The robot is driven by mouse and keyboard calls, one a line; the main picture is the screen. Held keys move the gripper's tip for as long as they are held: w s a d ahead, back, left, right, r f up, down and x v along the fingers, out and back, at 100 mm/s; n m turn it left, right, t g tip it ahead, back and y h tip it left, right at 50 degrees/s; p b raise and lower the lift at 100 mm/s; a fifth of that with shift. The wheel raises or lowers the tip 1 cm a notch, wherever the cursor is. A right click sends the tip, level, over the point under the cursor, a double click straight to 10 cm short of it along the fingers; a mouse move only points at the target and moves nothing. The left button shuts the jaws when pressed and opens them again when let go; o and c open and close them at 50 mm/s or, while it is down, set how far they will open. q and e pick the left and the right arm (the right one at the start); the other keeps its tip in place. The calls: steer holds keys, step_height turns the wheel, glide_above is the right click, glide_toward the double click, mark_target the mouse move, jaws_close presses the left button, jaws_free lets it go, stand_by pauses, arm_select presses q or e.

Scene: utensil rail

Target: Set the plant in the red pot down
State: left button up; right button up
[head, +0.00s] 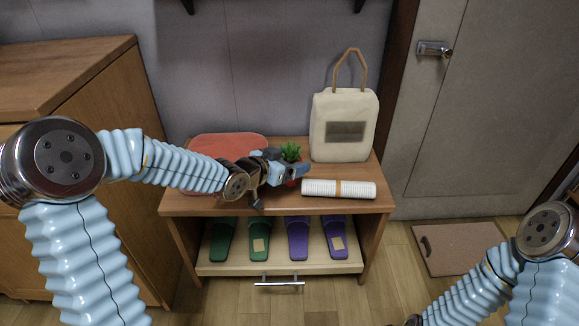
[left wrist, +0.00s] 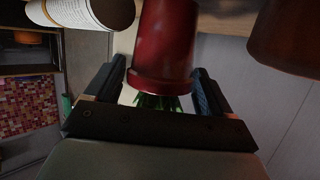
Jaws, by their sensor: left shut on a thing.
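The plant (head: 291,150) has green spiky leaves and shows just above my left gripper (head: 288,170), at the bench top. Its red pot (left wrist: 165,45) fills the upper middle of the left wrist view, between the two fingers of my left gripper (left wrist: 158,88). The gripper is shut on the pot. The leaves (left wrist: 158,102) show past the pot's rim, partly hidden by the gripper body. In the head view the gripper hides most of the pot, so I cannot tell whether its base touches the bench.
The wooden bench (head: 180,203) bears a flat red pad (head: 225,146) at left, a cream bag (head: 343,110) at back right and a white roll with a brown band (head: 320,188) at front right. Several slippers (head: 298,240) lie on the lower shelf. A cabinet (head: 110,130) stands at left.

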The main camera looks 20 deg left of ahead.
arm_select(q)
steer(key=shift+f, duration=0.3)
steer(key=shift+f, duration=0.15)
steer(key=shift+f, duration=0.15)
steer(key=o, duration=1.2)
steer(key=shift+r, duration=0.4)
steer(key=p+v, duration=0.3)
steer(key=v, duration=0.9)
steer(key=shift+f+p, duration=0.15)
steer(key=shift+p, duration=0.15)
